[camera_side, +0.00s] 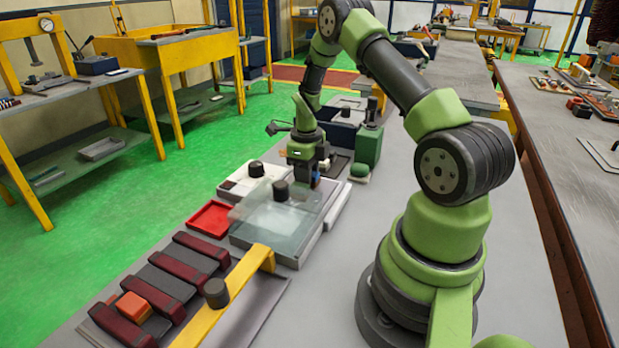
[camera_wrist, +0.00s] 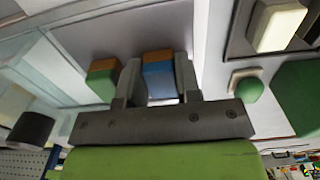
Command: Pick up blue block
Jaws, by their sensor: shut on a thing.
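The blue block (camera_wrist: 158,82) is between the two fingers of my gripper (camera_wrist: 158,88) in the wrist view. Its far face looks orange-brown. The fingers press on it from both sides, so the gripper is shut on it. In the side view my gripper (camera_side: 308,177) points down behind the glass-covered tray, and a small patch of blue (camera_side: 316,181) shows at its fingertips. Most of the block is hidden there. Whether it touches the surface below cannot be told.
A green block (camera_wrist: 102,84) with an orange-brown face stands just left of the fingers. A clear lid (camera_side: 283,210) with a black knob, a red tray (camera_side: 211,219) and a dark green box (camera_side: 368,147) are close by. A yellow bar (camera_side: 225,300) crosses the front fixture.

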